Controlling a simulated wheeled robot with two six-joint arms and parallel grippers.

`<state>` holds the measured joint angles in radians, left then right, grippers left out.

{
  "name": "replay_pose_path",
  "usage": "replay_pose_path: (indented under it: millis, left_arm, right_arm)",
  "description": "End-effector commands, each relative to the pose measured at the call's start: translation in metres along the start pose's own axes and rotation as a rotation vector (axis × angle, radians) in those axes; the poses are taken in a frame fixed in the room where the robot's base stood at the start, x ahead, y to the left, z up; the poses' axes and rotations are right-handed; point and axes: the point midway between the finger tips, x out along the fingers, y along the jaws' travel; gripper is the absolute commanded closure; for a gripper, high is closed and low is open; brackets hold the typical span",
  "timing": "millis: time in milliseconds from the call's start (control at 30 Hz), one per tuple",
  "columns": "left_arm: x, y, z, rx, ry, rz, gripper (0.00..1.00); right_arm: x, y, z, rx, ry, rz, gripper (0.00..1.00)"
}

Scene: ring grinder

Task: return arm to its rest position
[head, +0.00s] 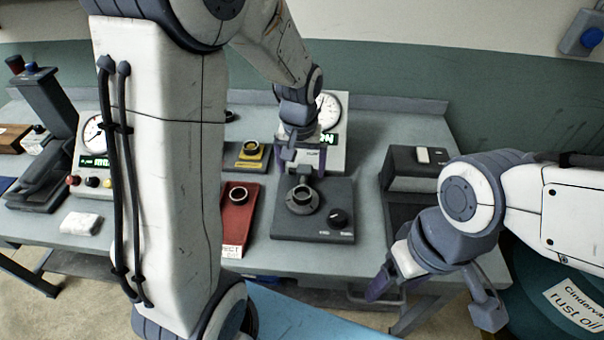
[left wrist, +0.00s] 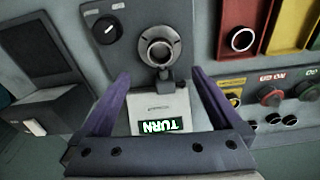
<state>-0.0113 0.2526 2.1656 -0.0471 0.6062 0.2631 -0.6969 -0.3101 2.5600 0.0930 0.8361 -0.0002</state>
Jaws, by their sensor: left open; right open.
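My left gripper (head: 303,166) reaches over the bench in the head view, above the dark grinder plate (head: 285,229) with its round metal ring seat (head: 303,199) and black knob (head: 338,218). Its jaws are open and empty. In the left wrist view the purple fingers (left wrist: 160,95) stand apart, with the ring seat (left wrist: 157,48) beyond them and a display reading "TURN" (left wrist: 160,126) between them. My right gripper (head: 432,285) is open and empty at the right, in front of the bench edge.
A black box (head: 418,168) stands to the right. A gauge (head: 328,112) is behind my left gripper. A teal drum (head: 540,295) stands at the lower right.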

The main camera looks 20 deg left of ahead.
Motion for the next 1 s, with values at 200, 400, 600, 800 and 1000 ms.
replay_pose_path:
  millis: [200, 400, 600, 800, 1000]
  left_arm:
    - [-0.002, 0.0, 0.0, 0.0, 0.0, 0.0, 0.01]
    - [-0.001, 0.0, 0.0, 0.0, 0.0, 0.0, 0.01]
    - [-0.01, 0.015, 0.012, 0.055, -0.001, 0.01, 0.01]
    - [-0.05, 0.074, 0.1, 0.372, -0.028, 0.064, 0.01]
    - [-0.076, 0.092, 0.199, 0.704, -0.07, 0.119, 0.01]
  right_arm:
    - [0.0, 0.0, 0.0, 0.0, 0.0, 0.0, 0.24]
    - [0.0, 0.0, 0.0, 0.0, 0.0, 0.0, 0.24]
    - [0.0, 0.0, 0.0, 0.0, 0.0, 0.0, 0.24]
    - [0.0, 0.0, 0.0, 0.0, 0.0, 0.0, 0.24]
    - [0.0, 0.0, 0.0, 0.0, 0.0, 0.0, 0.24]
